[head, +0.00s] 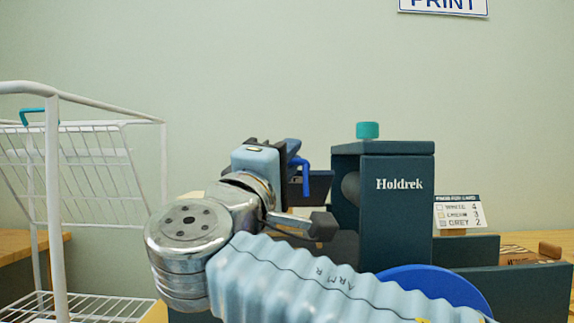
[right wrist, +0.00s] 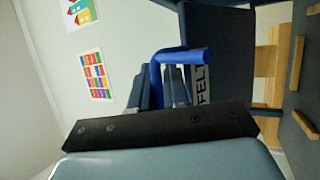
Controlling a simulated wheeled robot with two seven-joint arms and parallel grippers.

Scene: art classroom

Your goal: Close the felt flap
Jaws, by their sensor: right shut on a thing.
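The felt flap is a dark panel with a white FELT label (right wrist: 203,88) and a bright blue bar handle (right wrist: 182,56) in the right wrist view. My right gripper (right wrist: 174,88) is shut on this handle. In the head view, the blue handle (head: 304,172) shows at the tip of my right gripper (head: 291,152), left of the dark Holdrek press. The fingers and my arm hide much of the flap, and I cannot tell exactly how far it stands open. My left gripper is out of view.
The dark press marked Holdrek (head: 397,215), with a teal knob (head: 368,130), stands just right of my right gripper. A blue disc (head: 437,284) lies low before it. A paper-count card (head: 458,213) stands at right. A white wire rack (head: 54,200) stands at left.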

